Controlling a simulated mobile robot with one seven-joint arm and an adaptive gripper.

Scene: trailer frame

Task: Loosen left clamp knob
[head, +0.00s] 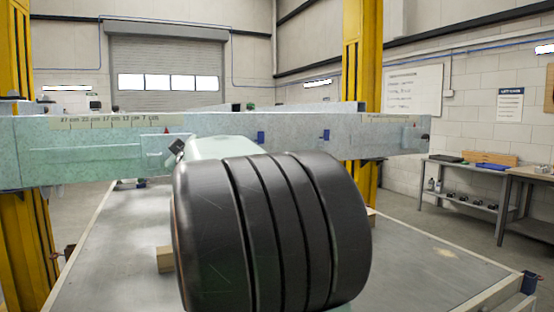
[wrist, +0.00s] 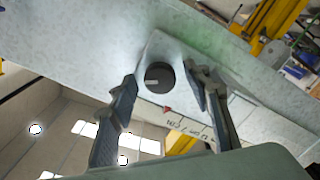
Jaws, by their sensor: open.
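The clamp knob (wrist: 159,77) is a round black knob with a pale bar across its face. It sits on a pale plate on the galvanised beam, beside a small red pointer (wrist: 167,109). My gripper (wrist: 163,84) is open in the wrist view, with one dark finger on each side of the knob. Gaps show between the fingers and the knob; the depth between them is hard to judge. In the head view the beam (head: 80,160) runs across the picture. A small dark part shows at the end of my arm, but I cannot tell whether it is finger or knob.
A centimetre scale (head: 110,121) runs along the beam's upper left. Blue tabs (head: 261,137) sit farther right on the beam. Yellow posts (head: 362,60) stand at both sides. A grey platform (head: 120,250) lies below. Workbenches (head: 465,180) stand at the right.

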